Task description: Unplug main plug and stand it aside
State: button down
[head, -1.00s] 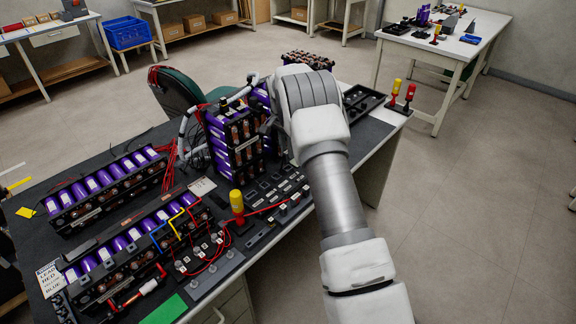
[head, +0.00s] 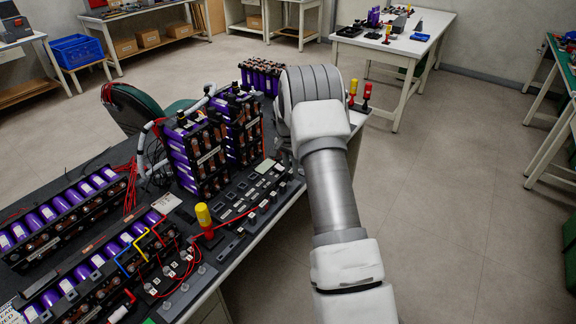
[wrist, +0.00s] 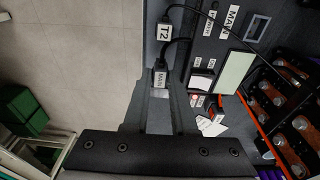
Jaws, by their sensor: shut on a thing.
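In the wrist view, the main plug (wrist: 160,78) is a small black plug with a white label reading MAIN. It is between the tips of my gripper (wrist: 160,88), which is shut on it. A black cable leaves the plug's upper end and bends up to the right. I cannot tell whether the plug touches the grey strip (wrist: 160,47) behind it. A second plug, labelled T2 (wrist: 165,31), sits on that strip just above. In the head view my arm hides the gripper and the main plug.
A dark panel with a MAIN label (wrist: 232,17) and a pale green display (wrist: 233,72) lies right of the plug. Purple battery stacks (head: 196,155) and a yellow-handled tool (head: 203,215) stand on the bench. Open floor (head: 430,220) lies to the right.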

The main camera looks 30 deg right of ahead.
jog(key=shift+f, duration=0.45)
jog(key=shift+f, duration=0.1)
jog(key=shift+f+b, duration=0.2)
jog(key=shift+b, duration=0.15)
jog(key=shift+f, duration=0.25)
jog(key=c, duration=0.6)
grip_release()
jog(key=shift+c, duration=0.2)
jog(key=shift+r, duration=0.1)
